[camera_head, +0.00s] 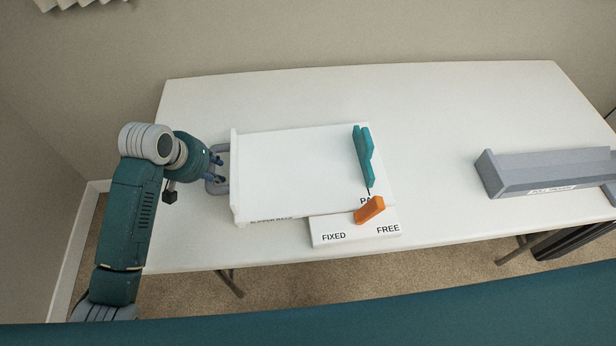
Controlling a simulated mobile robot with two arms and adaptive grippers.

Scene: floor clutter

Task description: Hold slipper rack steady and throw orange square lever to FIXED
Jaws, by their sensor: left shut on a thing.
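The slipper rack (290,165) is a flat white box on the table, with a grey handle (216,182) on its left side. The orange lever (369,210) sits on a white plate (340,238) at the rack's front edge, marked FIXED at left and FREE at right. The lever leans toward the right, nearer FREE. My left gripper (217,170) is shut on the grey handle from the left. Its fingertips are small and partly hidden. My right gripper is not in view.
The white table (440,110) has clear room behind and to the right of the rack. A grey tray-like block (545,170) with a label lies at the right end. The table's front edge is close in front of the lever plate.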

